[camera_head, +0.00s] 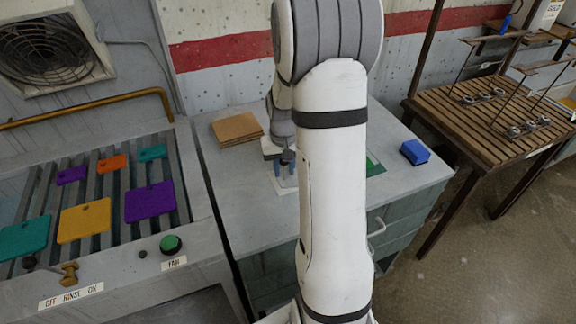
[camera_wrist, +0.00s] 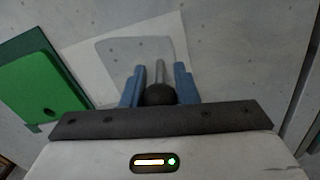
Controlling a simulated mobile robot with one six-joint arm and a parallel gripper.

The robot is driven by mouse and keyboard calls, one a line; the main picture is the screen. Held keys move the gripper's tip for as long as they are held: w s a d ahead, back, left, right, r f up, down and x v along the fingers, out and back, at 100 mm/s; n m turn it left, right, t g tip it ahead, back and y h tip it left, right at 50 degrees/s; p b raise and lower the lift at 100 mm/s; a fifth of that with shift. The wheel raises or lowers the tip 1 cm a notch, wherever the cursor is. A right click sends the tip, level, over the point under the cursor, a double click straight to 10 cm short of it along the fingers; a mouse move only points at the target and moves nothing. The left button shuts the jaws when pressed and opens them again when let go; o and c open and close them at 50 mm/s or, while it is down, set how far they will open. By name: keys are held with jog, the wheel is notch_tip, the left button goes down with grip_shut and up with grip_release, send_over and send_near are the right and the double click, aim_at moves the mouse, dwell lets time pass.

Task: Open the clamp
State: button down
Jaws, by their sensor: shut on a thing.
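My gripper (camera_wrist: 159,72) shows two blue fingers in the wrist view, closed about a dark round knob (camera_wrist: 160,95). A thin grey rod (camera_wrist: 160,70) runs from the knob toward the grey surface beyond, between the fingertips. The knob and rod look like the clamp's handle; the clamp's jaws cannot be made out. A pale sheet with a grey rounded patch (camera_wrist: 112,50) lies beyond the fingers. In the head view my gripper (camera_head: 285,165) points down over the grey bench, left of my arm, which hides much of the area.
A green sheet (camera_wrist: 40,80) lies left in the wrist view. On the bench (camera_head: 235,205) are a brown board stack (camera_head: 237,128) and a blue block (camera_head: 415,151). A slatted rack (camera_head: 115,205) with coloured plates stands left. A slatted wooden table (camera_head: 470,125) stands right.

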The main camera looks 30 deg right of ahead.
jog(key=shift+d, duration=0.15)
jog(key=c, duration=1.2)
grip_release()
jog(key=shift+d, duration=0.1)
jog(key=shift+o, duration=0.2)
jog(key=shift+r, duration=0.1)
notch_tip(320, 180, up, 8)
jog(key=shift+f+b, duration=0.25)
jog(key=shift+b, duration=0.05)
jog(key=shift+r, duration=0.1)
